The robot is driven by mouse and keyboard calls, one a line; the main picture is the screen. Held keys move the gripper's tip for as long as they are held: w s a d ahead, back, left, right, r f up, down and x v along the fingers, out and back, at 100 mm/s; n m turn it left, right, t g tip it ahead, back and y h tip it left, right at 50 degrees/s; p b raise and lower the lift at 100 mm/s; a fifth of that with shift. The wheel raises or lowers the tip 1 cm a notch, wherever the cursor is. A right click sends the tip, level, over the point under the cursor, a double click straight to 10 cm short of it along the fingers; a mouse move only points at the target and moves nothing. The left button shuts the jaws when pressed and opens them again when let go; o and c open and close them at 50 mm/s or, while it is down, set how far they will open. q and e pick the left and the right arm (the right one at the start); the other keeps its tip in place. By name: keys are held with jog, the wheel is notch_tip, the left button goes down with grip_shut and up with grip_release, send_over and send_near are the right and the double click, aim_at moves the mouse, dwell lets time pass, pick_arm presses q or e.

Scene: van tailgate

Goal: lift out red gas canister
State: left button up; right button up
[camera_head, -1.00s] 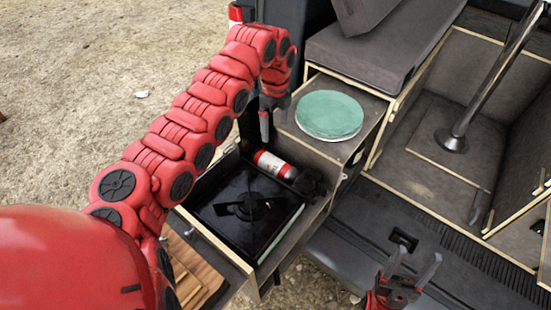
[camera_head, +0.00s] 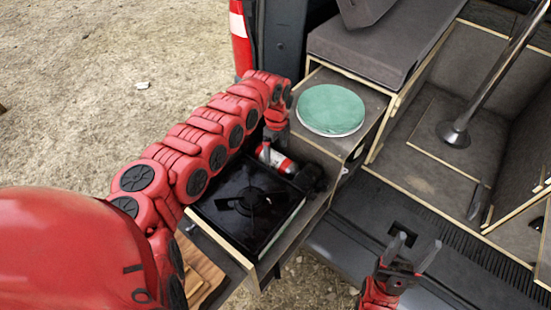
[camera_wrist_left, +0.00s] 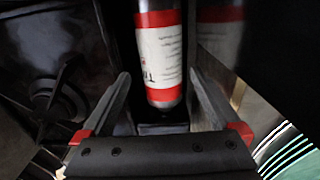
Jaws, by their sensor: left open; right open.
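The red gas canister (camera_head: 284,164), red with a white label, lies in the pulled-out drawer behind the black stove (camera_head: 247,207). In the left wrist view the canister (camera_wrist_left: 160,50) shows its label and red end between my open fingers. My left gripper (camera_head: 267,148) is open just above the canister, and its fingers (camera_wrist_left: 160,100) stand on either side of its end. It partly hides the canister in the head view. My right gripper (camera_head: 412,252) is open and empty at the lower right, in front of the bumper.
A green round plate (camera_head: 330,110) sits on the cabinet top right of the canister. A dark fitting (camera_head: 311,178) lies at the canister's right end. The drawer's wooden edge (camera_head: 225,243) runs along the front. A metal pole (camera_head: 490,75) stands in the van.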

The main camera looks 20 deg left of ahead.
aim_at(277, 156)
pick_arm(q)
jog(key=shift+d+f+p, duration=0.15)
jog(key=shift+f+p, duration=0.25)
notch_tip(277, 156, down, 3)
jog(key=shift+d+f+p, duration=0.1)
jog(key=shift+f+p, duration=0.1)
jog(key=shift+p, duration=0.1)
jog(key=shift+f, duration=0.5)
jog(key=c, duration=1.5)
jog(key=shift+r, duration=0.1)
